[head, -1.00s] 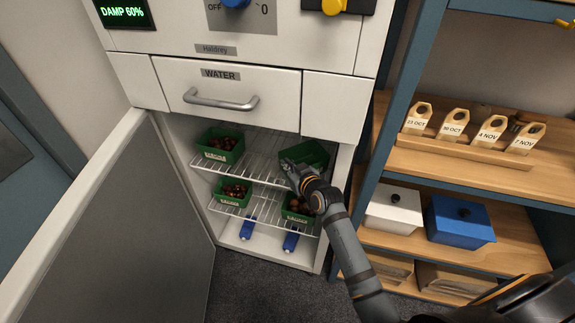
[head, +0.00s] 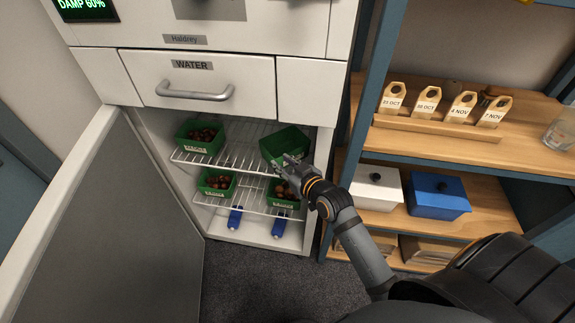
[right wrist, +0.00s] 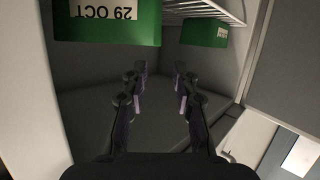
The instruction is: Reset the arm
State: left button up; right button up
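My right gripper (head: 287,166) is at the open cabinet, by the front of the upper right green tray (head: 285,142). That tray sits skewed on the upper wire shelf, and no chestnuts show in it. In the right wrist view the two fingers of my right gripper (right wrist: 158,78) stand apart with nothing between them. A green tray with an upside-down "29 OCT" label (right wrist: 107,22) is close by at the top left there. Other green trays hold chestnuts: upper left (head: 200,137), lower left (head: 216,182) and lower right (head: 283,193). My left gripper is out of view.
The cabinet door (head: 130,220) stands open at left. The water drawer (head: 200,85) is shut above the shelves. Blue items (head: 236,218) are at the cabinet bottom.

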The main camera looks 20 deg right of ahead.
jog(key=v, duration=0.2)
jog(key=shift+s+r, duration=0.1)
jog(key=shift+s, duration=0.2)
jog(key=shift+d, duration=0.1)
jog(key=s+d+f+m+g+h, duration=0.1)
jog(key=s+f+g, duration=0.25)
jog(key=s, duration=0.35)
jog(key=s+d+f+g+h, duration=0.1)
jog(key=s+f+g, duration=0.25)
jog(key=s, duration=0.25)
jog(key=s+d+f+m+g+h, duration=0.1)
jog(key=s+d+f+g+h, duration=0.2)
jog(key=s, duration=0.4)
notch_tip(320, 180, down, 23)
jog(key=s+d+g+y+p, duration=0.1)
jog(key=s+g+p, duration=0.15)
jog(key=p, duration=0.25)
jog(key=s+f+p, duration=0.1)
jog(key=s+f, duration=0.5)
jog(key=s, duration=0.3)
jog(key=s+d+f+p, duration=0.1)
jog(key=s+f+p, duration=0.1)
jog(key=s+f, duration=0.4)
jog(key=s, duration=0.3)
jog(key=shift+g+y, duration=0.3)
jog(key=shift+g, duration=0.05)
